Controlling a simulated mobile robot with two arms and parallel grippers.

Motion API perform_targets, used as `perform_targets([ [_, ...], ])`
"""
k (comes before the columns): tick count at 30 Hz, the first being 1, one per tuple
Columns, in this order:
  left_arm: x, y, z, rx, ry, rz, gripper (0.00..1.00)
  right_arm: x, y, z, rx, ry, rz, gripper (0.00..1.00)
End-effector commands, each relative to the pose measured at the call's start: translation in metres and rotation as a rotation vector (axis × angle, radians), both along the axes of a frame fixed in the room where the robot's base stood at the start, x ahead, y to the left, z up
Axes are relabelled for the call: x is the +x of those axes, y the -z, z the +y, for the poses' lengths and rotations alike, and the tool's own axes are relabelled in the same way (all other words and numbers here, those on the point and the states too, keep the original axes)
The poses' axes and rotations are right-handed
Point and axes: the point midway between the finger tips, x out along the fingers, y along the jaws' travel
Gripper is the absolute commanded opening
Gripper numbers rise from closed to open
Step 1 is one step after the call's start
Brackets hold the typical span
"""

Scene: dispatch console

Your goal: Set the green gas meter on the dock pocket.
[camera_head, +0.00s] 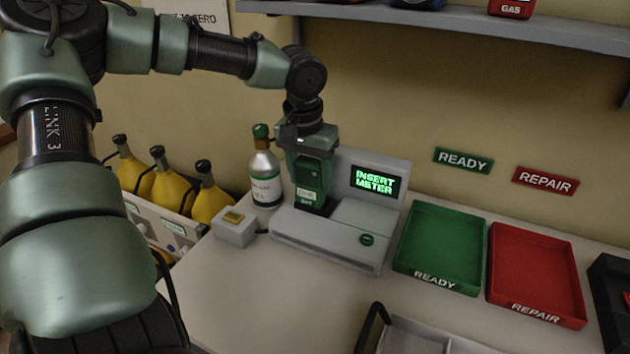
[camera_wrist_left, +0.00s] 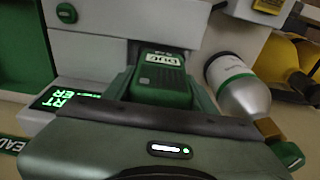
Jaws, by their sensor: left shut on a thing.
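The green gas meter (camera_head: 308,183) is held upright at the dock, on the left part of its top. It also shows in the left wrist view (camera_wrist_left: 163,76), between the fingers. My left gripper (camera_head: 307,157) is shut on the meter from above. The pale grey dock (camera_head: 330,240) has a screen (camera_head: 375,181) reading "INSERT METER" and a green button (camera_head: 367,239). The pocket is mostly hidden behind the meter, with a dark patch at its lower end. I cannot tell whether the meter's bottom touches the pocket. My right gripper is not in view.
A silver bottle (camera_head: 265,178) stands close left of the meter. A small box with a yellow button (camera_head: 235,226) sits left of the dock. A green READY tray (camera_head: 440,248) and red REPAIR tray (camera_head: 537,273) lie to the right. A shelf (camera_head: 450,20) hangs above.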

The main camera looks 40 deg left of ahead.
Motion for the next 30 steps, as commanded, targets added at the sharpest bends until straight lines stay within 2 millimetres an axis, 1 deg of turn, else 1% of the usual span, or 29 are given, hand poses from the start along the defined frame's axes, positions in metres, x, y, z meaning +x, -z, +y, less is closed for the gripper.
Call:
perform_targets([
  [1,0.008,-0.001,0.003,0.003,-0.002,0.003,0.05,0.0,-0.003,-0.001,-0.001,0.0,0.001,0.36],
  [3,0.016,-0.001,0.006,0.002,-0.001,0.003,0.05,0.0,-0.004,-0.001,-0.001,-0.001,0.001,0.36],
  [6,0.022,0.001,0.007,0.001,0.0,0.001,0.05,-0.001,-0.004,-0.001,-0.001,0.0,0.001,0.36],
  [8,0.022,0.006,0.007,0.0,0.001,0.003,0.05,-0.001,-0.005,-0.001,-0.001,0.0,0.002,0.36],
  [12,0.021,0.026,0.007,0.0,0.002,0.004,0.05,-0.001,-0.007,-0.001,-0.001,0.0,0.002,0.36],
  [15,0.021,0.034,0.007,0.0,0.001,0.002,0.05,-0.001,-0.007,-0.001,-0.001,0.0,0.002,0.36],
  [24,0.021,0.036,0.007,0.0,0.0,0.001,0.05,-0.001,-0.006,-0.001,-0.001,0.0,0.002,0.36],
  [25,0.021,0.037,0.007,-0.001,0.0,0.002,0.62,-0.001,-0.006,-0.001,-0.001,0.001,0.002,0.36],
  [27,0.021,0.036,0.007,-0.001,0.0,0.002,0.78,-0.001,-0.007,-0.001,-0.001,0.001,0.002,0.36],
  [30,0.021,0.036,0.007,-0.001,0.0,0.002,0.78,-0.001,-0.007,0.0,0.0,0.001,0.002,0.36],
])
